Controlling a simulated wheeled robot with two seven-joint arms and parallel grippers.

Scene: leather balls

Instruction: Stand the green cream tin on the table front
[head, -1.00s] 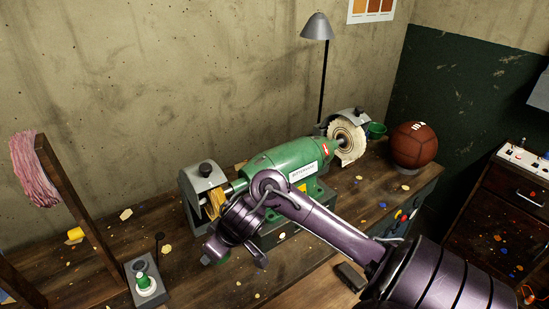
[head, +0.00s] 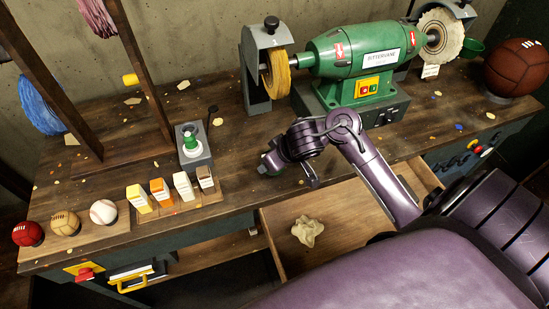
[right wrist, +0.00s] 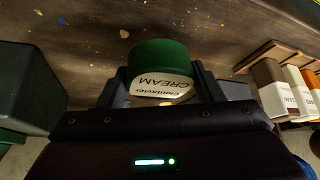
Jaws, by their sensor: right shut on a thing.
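The green cream tin (right wrist: 160,55) is between the fingers of my right gripper (right wrist: 161,88) in the right wrist view. Its pale face reads "CREAM" upside down there. In the head view my right gripper (head: 288,174) is near the front edge of the wooden bench top (head: 235,180), shut on the tin. Only a bit of green shows between the fingers there. I cannot tell whether the tin touches the wood. My left gripper is not in view.
A green buffing machine (head: 345,55) stands behind the gripper. An open drawer (head: 355,215) with a cloth (head: 307,230) lies below right. A grey stand with a green-topped piece (head: 191,142), several small boxes and three balls are left. Bare wood lies between stand and gripper.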

